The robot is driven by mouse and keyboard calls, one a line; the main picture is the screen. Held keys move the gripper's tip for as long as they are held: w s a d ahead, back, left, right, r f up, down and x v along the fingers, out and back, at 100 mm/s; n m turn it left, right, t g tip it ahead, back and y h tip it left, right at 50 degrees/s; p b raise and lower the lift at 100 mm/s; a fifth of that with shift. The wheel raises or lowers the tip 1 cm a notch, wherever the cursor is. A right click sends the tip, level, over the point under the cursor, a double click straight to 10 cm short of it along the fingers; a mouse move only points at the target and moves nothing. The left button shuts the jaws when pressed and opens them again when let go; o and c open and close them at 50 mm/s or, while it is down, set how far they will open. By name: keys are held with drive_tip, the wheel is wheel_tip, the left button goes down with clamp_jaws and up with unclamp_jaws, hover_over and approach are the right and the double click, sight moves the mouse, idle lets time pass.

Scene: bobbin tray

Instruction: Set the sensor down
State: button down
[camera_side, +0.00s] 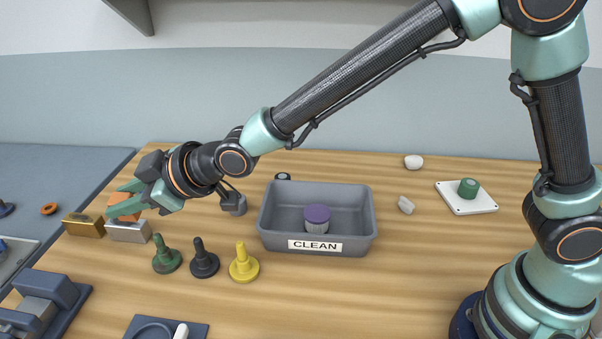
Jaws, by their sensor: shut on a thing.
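My gripper (128,198) reaches out to the left, with its green fingers shut on an orange block (119,199). The fingers cover part of the block. It is the only thing I see in my grip, though I cannot tell by its look that it is the sensor. The orange block is just above a silver block (128,232) on the wooden table. I cannot tell whether the two touch. A brass block (84,226) lies just left of the silver one.
Green (167,259), black (204,263) and yellow (243,267) pegs stand in front of my gripper. A grey bin marked CLEAN (353,222) holds a purple-capped jar (317,218). A white plate (466,206) lies at right.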

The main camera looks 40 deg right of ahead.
wheel_tip(320, 180, down, 19)
drive_tip(key=shift+f, duration=0.2)
idle(0.4)
drive_tip(key=shift+f, duration=0.1)
drive_tip(key=c, duration=0.6)
unclamp_jaws()
drive_tip(key=shift+f, duration=0.1)
